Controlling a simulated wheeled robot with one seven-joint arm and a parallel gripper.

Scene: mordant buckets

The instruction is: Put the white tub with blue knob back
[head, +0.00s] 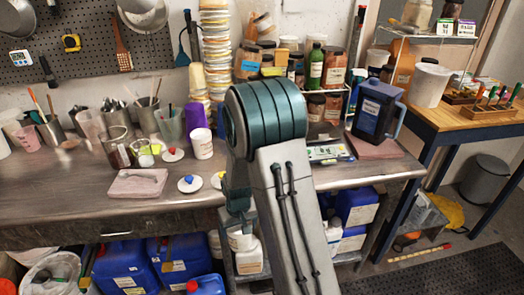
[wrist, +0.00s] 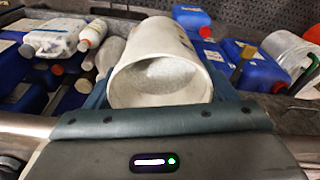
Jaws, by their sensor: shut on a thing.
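My gripper (head: 238,212) points down at the bench's front edge, left of my forearm. In the wrist view my gripper (wrist: 160,92) has its blue fingers on either side of a white tub (wrist: 158,42) and is shut on it. The tub's round open mouth faces the wrist camera, and it looks empty. A white lid with a blue knob (head: 190,184) lies on the bench. Similar lids with a yellow knob (head: 217,180) and a red knob (head: 172,154) lie nearby.
The bench (head: 60,205) has clear room at its front left. A pinkish slab (head: 138,183), a white tub (head: 202,146) and a dark blue jug (head: 376,112) stand on it. Blue canisters (head: 180,258) and bottles stand below. A wooden table (head: 440,115) is at right.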

